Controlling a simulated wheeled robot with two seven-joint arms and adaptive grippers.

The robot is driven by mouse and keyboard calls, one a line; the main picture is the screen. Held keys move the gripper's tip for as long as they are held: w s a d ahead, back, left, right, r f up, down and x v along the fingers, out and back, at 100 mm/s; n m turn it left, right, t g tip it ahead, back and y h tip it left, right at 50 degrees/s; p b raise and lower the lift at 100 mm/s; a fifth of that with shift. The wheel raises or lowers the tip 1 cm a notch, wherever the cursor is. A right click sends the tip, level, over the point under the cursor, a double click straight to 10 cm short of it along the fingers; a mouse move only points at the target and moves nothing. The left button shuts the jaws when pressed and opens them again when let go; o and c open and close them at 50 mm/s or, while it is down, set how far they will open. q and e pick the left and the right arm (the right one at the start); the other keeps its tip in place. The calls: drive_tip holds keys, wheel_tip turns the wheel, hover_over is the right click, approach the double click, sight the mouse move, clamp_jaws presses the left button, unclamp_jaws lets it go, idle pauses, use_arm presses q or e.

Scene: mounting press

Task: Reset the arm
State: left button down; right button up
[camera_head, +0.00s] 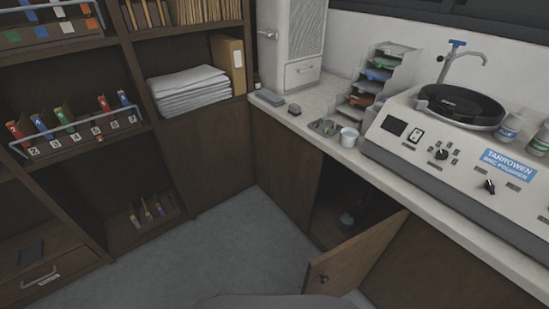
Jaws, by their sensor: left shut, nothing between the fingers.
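Neither of my arms can be made out in the head view, and no gripper fingers show. A smooth grey curved shape, part of my own body, shows at the bottom edge. No task object is held in view.
A cabinet door (355,254) stands open into the floor space below the white counter (450,205). A disc polisher (455,150), a white cup (348,137) and a tray rack (380,75) stand on the counter. Dark shelves (215,125) line the left. The grey floor (225,245) between is clear.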

use_arm(q)
drive_tip(key=s+a+f+m+g+y+p, duration=0.1)
drive_tip(key=s+a+f+m+g+y, duration=0.1)
drive_tip(key=s+a+f, duration=0.4)
drive_tip(key=s+a+f+m+g+y+p, duration=0.1)
drive_tip(key=s+f+g, duration=0.1)
drive_tip(key=s, duration=0.5)
drive_tip(key=s+a+f+m+g+y, duration=0.1)
drive_tip(key=s+a+f+g, duration=0.1)
drive_tip(key=s, duration=0.5)
drive_tip(key=s+a+f+m+g+y+p, duration=0.1)
drive_tip(key=s+f, duration=0.3)
drive_tip(key=s, duration=0.4)
drive_tip(key=shift+a+f+g+p, duration=0.3)
drive_tip(key=shift+a+g, duration=0.2)
drive_tip(key=shift+g, duration=0.1)
use_arm(e)
drive_tip(key=s+d, duration=0.4)
drive_tip(key=s, duration=0.3)
drive_tip(key=shift+r+g, duration=0.3)
drive_tip(key=shift+g, duration=0.1)
use_arm(q)
drive_tip(key=shift+w, duration=0.15)
use_arm(e)
drive_tip(key=shift+s, duration=0.3)
